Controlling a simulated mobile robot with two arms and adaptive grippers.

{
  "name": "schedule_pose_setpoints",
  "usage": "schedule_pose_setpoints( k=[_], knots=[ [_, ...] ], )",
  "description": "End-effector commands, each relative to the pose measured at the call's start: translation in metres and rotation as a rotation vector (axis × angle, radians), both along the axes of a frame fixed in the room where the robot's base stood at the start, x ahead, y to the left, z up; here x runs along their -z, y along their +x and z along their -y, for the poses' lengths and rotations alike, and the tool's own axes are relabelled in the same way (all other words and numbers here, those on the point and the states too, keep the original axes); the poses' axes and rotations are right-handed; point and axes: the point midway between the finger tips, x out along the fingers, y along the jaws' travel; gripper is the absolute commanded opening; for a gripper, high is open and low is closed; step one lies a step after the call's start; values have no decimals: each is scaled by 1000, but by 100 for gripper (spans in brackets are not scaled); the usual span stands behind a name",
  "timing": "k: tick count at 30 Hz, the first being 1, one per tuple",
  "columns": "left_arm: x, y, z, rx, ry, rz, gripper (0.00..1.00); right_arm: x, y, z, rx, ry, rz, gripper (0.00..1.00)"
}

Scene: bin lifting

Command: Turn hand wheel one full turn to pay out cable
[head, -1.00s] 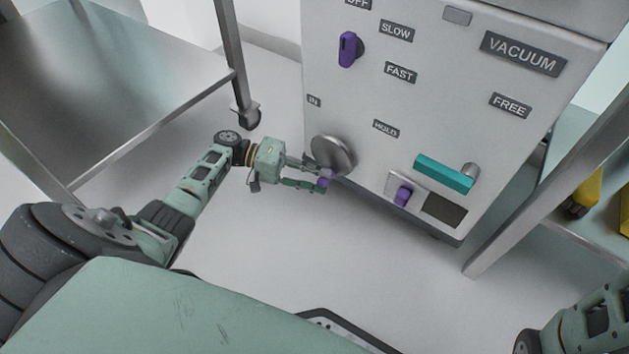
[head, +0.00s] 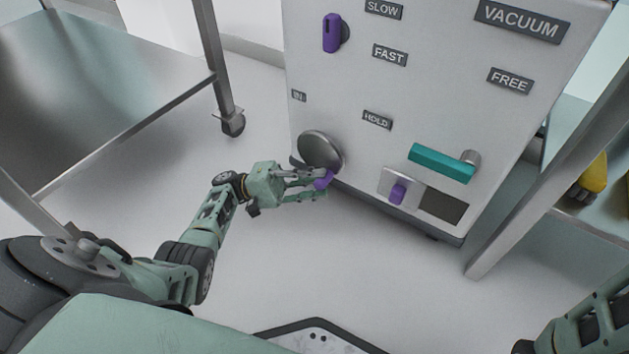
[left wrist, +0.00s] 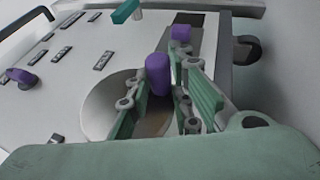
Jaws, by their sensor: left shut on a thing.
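The hand wheel (head: 319,149) is a round grey metal disc low on the left of the machine's front panel. Its purple handle (head: 324,180) sticks out near the lower rim. My left gripper (head: 318,185) is shut on this handle. In the left wrist view the purple handle (left wrist: 159,74) stands between the two green fingers, with the wheel (left wrist: 110,105) behind and to the left. No cable is visible. My right gripper is out of view; only part of my right arm shows at the lower right.
The panel also bears a purple selector knob (head: 332,33), a teal lever (head: 441,162) and a small purple switch (head: 398,193) beside a dark window (head: 445,205). A steel table (head: 105,80) stands at the left and a shelf (head: 590,205) at the right. The floor in front is clear.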

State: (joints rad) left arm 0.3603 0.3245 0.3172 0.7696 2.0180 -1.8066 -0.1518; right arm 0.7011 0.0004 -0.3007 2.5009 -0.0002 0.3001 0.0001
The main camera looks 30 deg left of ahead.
Motion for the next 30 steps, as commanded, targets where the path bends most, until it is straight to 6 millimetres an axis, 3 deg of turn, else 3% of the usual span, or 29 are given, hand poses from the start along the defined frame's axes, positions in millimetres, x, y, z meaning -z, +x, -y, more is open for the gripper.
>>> schedule_pose_setpoints(
  k=[10, 11, 17, 30],
  knots=[
    [-1, -1, 3, 8, -3, 6, 0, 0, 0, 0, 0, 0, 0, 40],
    [-1, -1, 3, 8, -3, 6, 20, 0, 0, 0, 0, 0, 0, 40],
    [-1, 0, 2, 5, -1, 4, 38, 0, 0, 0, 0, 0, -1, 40],
    [2, -2, -6, 2, 0, 1, 38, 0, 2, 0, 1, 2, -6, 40]
  ],
)
